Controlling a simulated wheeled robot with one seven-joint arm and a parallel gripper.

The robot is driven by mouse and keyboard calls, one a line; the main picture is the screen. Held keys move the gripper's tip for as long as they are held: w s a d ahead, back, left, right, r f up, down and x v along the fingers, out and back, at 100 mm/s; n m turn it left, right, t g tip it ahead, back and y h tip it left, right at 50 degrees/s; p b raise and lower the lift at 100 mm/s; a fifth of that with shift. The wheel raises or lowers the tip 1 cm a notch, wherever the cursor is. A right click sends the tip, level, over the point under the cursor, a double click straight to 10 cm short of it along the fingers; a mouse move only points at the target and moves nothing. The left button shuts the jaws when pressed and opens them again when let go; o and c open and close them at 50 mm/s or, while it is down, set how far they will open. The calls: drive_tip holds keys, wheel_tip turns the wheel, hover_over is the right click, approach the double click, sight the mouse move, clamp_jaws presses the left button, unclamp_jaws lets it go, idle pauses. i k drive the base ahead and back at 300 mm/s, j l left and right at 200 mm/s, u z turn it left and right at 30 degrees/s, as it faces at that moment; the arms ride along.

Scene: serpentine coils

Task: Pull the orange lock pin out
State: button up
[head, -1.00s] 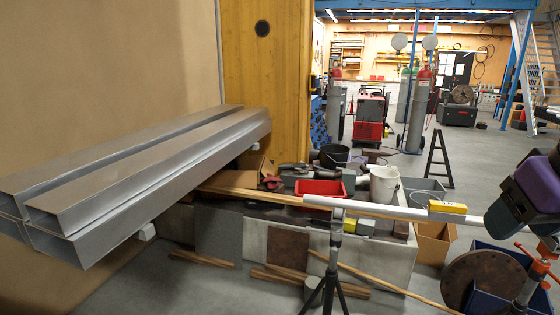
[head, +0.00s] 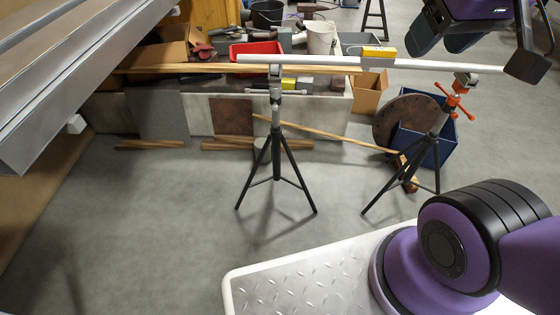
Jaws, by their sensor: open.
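Orange-red parts (head: 456,97) sit at the head of the right tripod stand (head: 436,135), under the right end of a pale bar (head: 310,61). I cannot tell whether one of them is the orange lock pin; no separate pin is clear to me. My gripper (head: 480,52) hangs at the upper right, dark and purple, partly cut off by the top edge. It is open, with nothing seen between its fingers. In the picture it lies above the orange parts and overlaps the bar's right end. I cannot tell whether it touches the bar.
Long metal box sections (head: 70,85) jut in at the left. Behind are a red bin (head: 256,49), a white bucket (head: 321,38) and a rusty disc (head: 395,118). Grey floor is open in front.

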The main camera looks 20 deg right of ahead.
sight(454, 116)
drive_tip(key=z, duration=1.45)
